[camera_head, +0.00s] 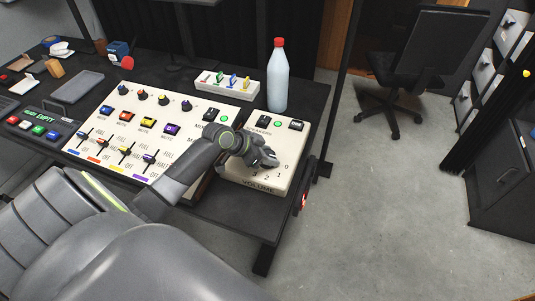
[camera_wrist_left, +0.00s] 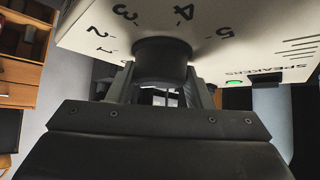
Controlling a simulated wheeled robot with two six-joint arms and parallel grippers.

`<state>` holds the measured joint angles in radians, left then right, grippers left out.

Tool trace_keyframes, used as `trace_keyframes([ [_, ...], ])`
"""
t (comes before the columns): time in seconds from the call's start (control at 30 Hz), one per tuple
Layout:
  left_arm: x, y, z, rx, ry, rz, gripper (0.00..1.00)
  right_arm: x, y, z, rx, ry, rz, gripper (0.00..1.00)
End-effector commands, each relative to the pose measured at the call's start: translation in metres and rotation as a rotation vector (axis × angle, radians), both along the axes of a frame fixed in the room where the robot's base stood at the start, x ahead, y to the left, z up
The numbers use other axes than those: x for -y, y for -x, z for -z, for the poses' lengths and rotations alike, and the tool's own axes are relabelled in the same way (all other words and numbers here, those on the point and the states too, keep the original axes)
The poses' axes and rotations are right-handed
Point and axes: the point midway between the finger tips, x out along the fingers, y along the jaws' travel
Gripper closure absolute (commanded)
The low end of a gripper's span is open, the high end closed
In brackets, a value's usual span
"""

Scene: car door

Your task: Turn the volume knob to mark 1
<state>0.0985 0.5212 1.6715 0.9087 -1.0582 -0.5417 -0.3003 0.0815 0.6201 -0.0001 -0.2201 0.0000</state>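The volume knob (camera_wrist_left: 162,60) is a dark round knob on the cream volume panel (camera_head: 292,142). No pointer on the knob can be made out. My right gripper is not in view.
A white bottle with a red cap (camera_head: 278,80) stands behind the panel. A larger mixer panel (camera_head: 190,120) with coloured buttons and sliders lies to the left. A white tray with coloured items (camera_head: 227,86) is behind. Floor is open to the right, with an office chair (camera_head: 415,60).

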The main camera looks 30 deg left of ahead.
Motion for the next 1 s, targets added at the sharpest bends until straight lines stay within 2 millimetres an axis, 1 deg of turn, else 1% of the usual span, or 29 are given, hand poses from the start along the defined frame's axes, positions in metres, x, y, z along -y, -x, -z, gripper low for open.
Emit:
trace_keyframes([
  [0.03, 0.000, 0.000, 0.000, 0.000, 0.000, 0.000, 0.71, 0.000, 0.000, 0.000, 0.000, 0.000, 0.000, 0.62],
  [0.1, 0.000, 0.000, 0.000, 0.000, 0.000, 0.000, 0.77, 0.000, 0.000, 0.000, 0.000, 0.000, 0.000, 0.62],
  [0.37, -0.001, 0.000, 0.002, -0.001, -0.001, 0.035, 0.77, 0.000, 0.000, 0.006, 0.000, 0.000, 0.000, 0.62],
  [0.57, -0.001, -0.001, 0.004, 0.000, -0.002, 0.140, 0.77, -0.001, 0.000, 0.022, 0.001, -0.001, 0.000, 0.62],
  [0.8, -0.002, -0.001, 0.005, 0.001, -0.001, 0.322, 0.77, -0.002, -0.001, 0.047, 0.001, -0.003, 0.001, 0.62],
  [1.0, -0.001, -0.001, 0.004, 0.000, 0.000, 0.461, 0.77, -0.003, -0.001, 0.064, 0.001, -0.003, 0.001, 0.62],
])
